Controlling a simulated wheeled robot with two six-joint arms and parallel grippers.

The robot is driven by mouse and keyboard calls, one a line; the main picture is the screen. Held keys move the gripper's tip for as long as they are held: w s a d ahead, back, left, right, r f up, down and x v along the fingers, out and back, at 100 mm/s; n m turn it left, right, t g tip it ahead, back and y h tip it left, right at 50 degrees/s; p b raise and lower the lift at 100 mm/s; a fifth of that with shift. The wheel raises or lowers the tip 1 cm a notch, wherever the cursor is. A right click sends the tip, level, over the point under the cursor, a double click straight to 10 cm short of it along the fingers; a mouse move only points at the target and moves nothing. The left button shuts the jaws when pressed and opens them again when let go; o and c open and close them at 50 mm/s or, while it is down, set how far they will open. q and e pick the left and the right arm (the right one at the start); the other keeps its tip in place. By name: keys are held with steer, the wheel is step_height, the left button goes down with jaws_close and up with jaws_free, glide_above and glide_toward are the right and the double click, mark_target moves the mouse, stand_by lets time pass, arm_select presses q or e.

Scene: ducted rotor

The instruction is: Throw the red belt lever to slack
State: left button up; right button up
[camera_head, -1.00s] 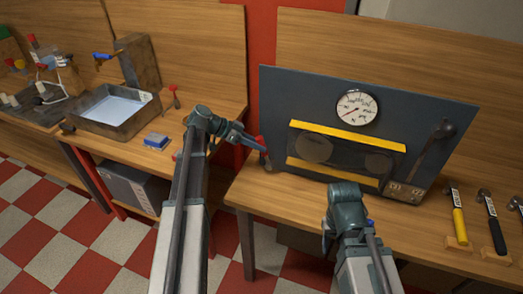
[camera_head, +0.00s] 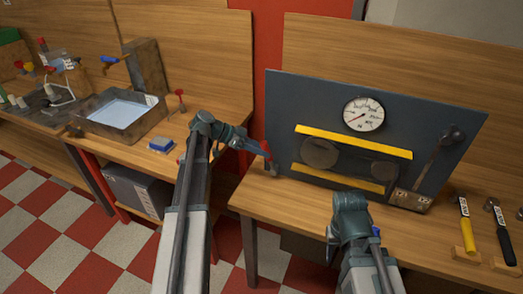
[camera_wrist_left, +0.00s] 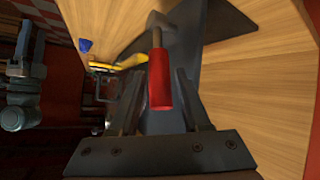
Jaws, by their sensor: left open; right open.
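The red belt lever (camera_head: 266,149) stands at the lower left corner of the dark panel (camera_head: 300,100). In the left wrist view its red handle (camera_wrist_left: 160,80) lies between the two fingers of my left gripper (camera_wrist_left: 160,92), with a gap on both sides. My left gripper (camera_head: 260,149) is open at the handle in the head view. The lever's metal shaft shows beyond the handle in the wrist view. My right gripper (camera_head: 334,240) is in front of the bench, apart from the panel; its fingers are mostly hidden.
The panel carries a dial gauge (camera_head: 363,114), yellow guards (camera_head: 353,141) round dark pulleys, and a large black-knobbed lever (camera_head: 440,143) on the right. A tray (camera_head: 122,110) and blue block (camera_head: 161,145) are on the left bench.

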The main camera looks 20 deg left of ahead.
arm_select(q)
steer(key=p+v, duration=0.7)
steer(key=v, duration=0.6)
steer(key=shift+a, duration=0.35)
steer(key=shift+s, duration=0.15)
steer(key=s+d+f+n+g+y, duration=0.1)
steer(key=s+d+f+g, duration=0.1)
steer(key=d, duration=0.5)
steer(key=s+d+f+n+g+y, duration=0.1)
steer(key=s+d+f+y, duration=0.15)
steer(key=d, duration=0.35)
steer(key=s+d+f+n+g+y, duration=0.1)
steer(key=s+d+f+g, duration=0.1)
steer(key=d, duration=0.5)
steer(key=s+d+f+n+y, duration=0.3)
steer(key=s+d+y, duration=0.4)
steer(key=s+d, duration=0.3)
steer(key=s+n, duration=0.1)
steer(key=s, duration=0.2)
steer(key=shift+d+f, duration=0.2)
steer(key=shift+d, duration=0.2)
